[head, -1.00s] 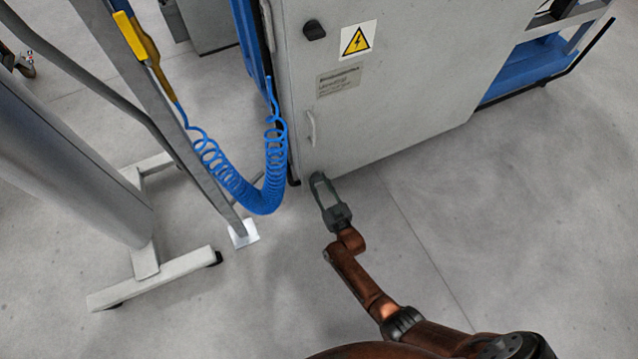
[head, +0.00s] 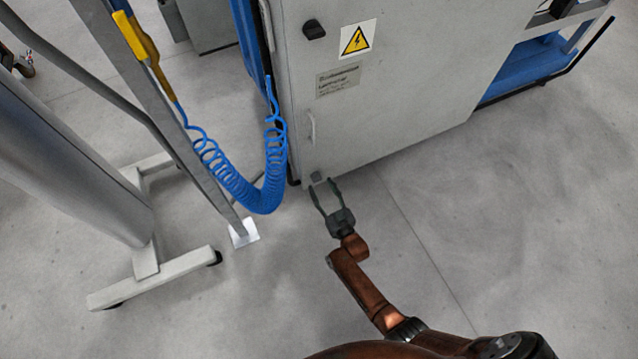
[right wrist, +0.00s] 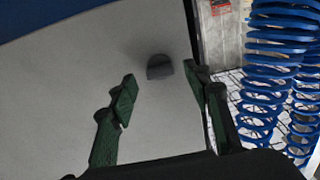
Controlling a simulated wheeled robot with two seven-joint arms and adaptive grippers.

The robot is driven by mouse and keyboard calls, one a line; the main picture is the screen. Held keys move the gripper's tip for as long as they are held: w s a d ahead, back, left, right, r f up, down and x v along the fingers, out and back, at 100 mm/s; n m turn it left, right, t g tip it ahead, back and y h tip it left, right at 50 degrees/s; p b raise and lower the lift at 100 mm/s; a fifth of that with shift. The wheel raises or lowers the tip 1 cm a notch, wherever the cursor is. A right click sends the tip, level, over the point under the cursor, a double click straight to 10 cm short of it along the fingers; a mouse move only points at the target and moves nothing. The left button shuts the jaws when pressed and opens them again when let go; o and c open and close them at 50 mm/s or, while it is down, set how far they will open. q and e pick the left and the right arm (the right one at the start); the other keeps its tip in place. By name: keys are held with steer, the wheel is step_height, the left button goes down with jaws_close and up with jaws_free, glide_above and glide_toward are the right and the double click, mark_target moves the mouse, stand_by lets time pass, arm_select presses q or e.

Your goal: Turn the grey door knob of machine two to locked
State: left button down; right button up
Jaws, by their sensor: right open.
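A small grey knob (head: 316,176) sits low on the light grey cabinet door (head: 395,95) in the head view. In the right wrist view the knob (right wrist: 159,67) shows ahead, framed between the two fingers; its turned position is hard to read. My right gripper (head: 320,185) is open and empty, with its fingertips just in front of the knob on either side of it. In the right wrist view the open fingers (right wrist: 160,83) do not clearly touch the knob. A darker knob (head: 313,29) sits higher on the same door. My left gripper is out of view.
A white handle (head: 312,128) and a yellow warning sign (head: 357,40) are on the door. A blue coiled hose (head: 240,190) hangs close to the left of the cabinet, by a grey stand (head: 150,280). The floor on the right is clear.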

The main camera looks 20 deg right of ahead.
steer(key=s, duration=0.9)
steer(key=shift+s+d, duration=0.15)
